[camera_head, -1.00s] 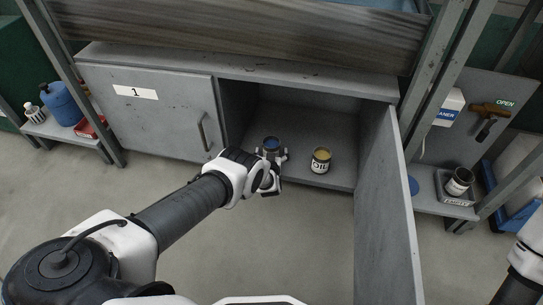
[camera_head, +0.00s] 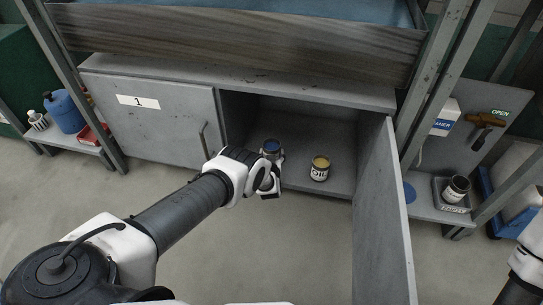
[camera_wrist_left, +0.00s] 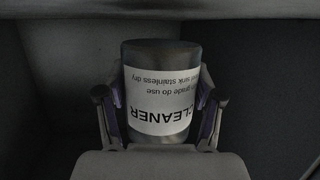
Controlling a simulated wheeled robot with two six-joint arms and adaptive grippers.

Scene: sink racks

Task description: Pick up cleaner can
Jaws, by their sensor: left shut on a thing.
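In the left wrist view the can (camera_wrist_left: 157,100) is a dark cylinder with a white label reading CLEANER, upside down in that picture. My left gripper (camera_head: 272,162) reaches in from the front and is shut on the can. In the left wrist view its two fingers (camera_wrist_left: 158,110) lie on either side of the can. The can's lower part is hidden by the gripper in the head view. My right gripper is out of view; only part of its arm shows at the right edge.
A yellow-topped can labelled OIL (camera_head: 320,168) stands to the right in the same cabinet. The open door (camera_head: 385,220) sticks out at right; the closed door (camera_head: 150,115) marked 1 is at left. A low shelf (camera_head: 438,212) stands beyond the open door.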

